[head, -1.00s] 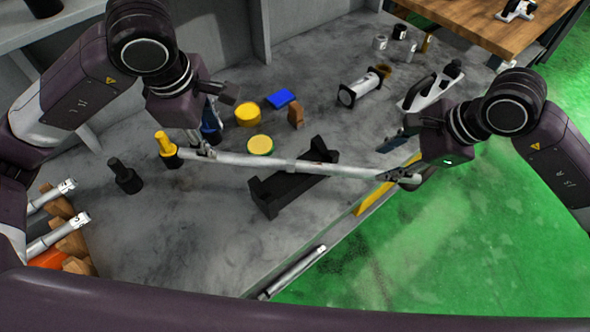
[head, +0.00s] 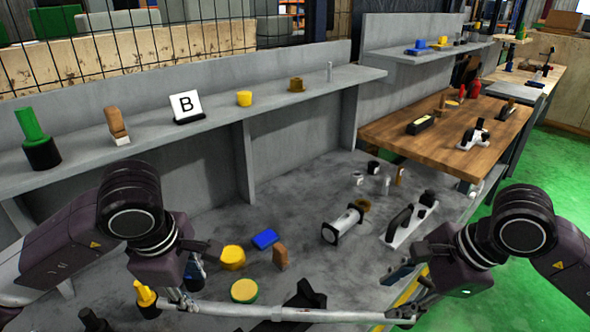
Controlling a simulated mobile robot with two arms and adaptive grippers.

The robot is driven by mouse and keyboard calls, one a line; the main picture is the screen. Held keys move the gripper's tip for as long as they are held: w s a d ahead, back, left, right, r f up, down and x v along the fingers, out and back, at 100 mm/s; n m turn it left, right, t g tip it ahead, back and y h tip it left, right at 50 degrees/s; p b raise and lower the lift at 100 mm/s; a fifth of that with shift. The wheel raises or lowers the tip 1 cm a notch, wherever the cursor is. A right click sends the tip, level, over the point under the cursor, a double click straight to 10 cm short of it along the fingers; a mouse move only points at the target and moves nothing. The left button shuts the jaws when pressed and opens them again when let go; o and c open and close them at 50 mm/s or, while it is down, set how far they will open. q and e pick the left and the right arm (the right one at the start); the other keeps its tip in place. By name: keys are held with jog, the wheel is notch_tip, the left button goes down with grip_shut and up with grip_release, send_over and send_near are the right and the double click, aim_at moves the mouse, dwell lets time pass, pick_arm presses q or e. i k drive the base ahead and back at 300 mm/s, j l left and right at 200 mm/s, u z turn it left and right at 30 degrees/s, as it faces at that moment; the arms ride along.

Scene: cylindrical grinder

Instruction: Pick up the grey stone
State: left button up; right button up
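I cannot make out for certain a grey stone in the head view. Small grey and white pieces (head: 357,178) stand at the back right of the grey bench, too small to identify. My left gripper (head: 182,303) is shut on the left end of a long grey shaft (head: 270,311). My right gripper (head: 408,312) is shut on its right end. The shaft is level across the front of the bench, passing over a black cradle (head: 306,296). The picture's bottom edge cuts off part of the cradle.
A yellow block (head: 232,257), blue block (head: 265,239), brown block (head: 280,256) and green-yellow disc (head: 244,291) lie behind the shaft. A shelf (head: 215,120) with a B sign (head: 187,106) runs behind. A wooden table (head: 440,142) stands at right.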

aim_at(279, 256)
jog(key=k+l, duration=0.15)
jog(key=l, duration=0.25)
jog(key=k+l, duration=0.15)
jog(key=l, duration=0.2)
jog(key=k+l, duration=0.2)
jog(key=l, duration=0.2)
jog(key=k+l, duration=0.15)
jog(key=l, duration=0.25)
jog(key=k+l, duration=0.15)
jog(key=l, duration=0.2)
